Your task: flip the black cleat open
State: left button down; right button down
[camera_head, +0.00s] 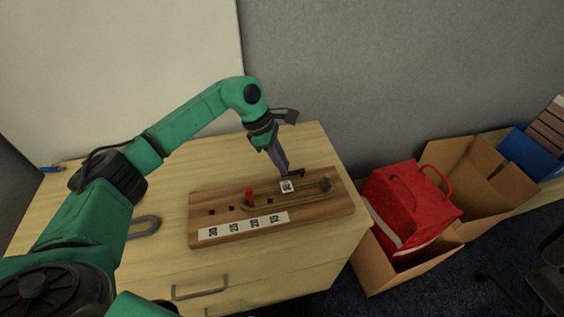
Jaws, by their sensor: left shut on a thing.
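A wooden board (205,195) lies on the light wood cabinet top. The black cleat (295,173) is a small dark piece near the back right part of the board, partly hidden by my gripper. My left gripper (284,172) points down from above, its fingers shut on the cleat. The contact is small in view, and I cannot tell how far the cleat is turned. A white marker tag (288,187) sits just in front of it. My right gripper is out of view.
A red peg (249,197) and a looped cord (300,206) are on the board, with a white strip of printed codes (243,225) along its front. A grey handle-like loop (146,226) lies to the left. Cardboard boxes (459,193) and a red bag (405,205) stand right.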

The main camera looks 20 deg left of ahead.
pick_arm(q)
jog(key=c, duration=0.8)
grip_release()
jog(key=shift+r, duration=0.1)
jog(key=b+v, duration=0.1)
jog(key=v, duration=1.3)
jog(key=shift+a+r+b, duration=0.2)
jog(key=shift+b, duration=0.1)
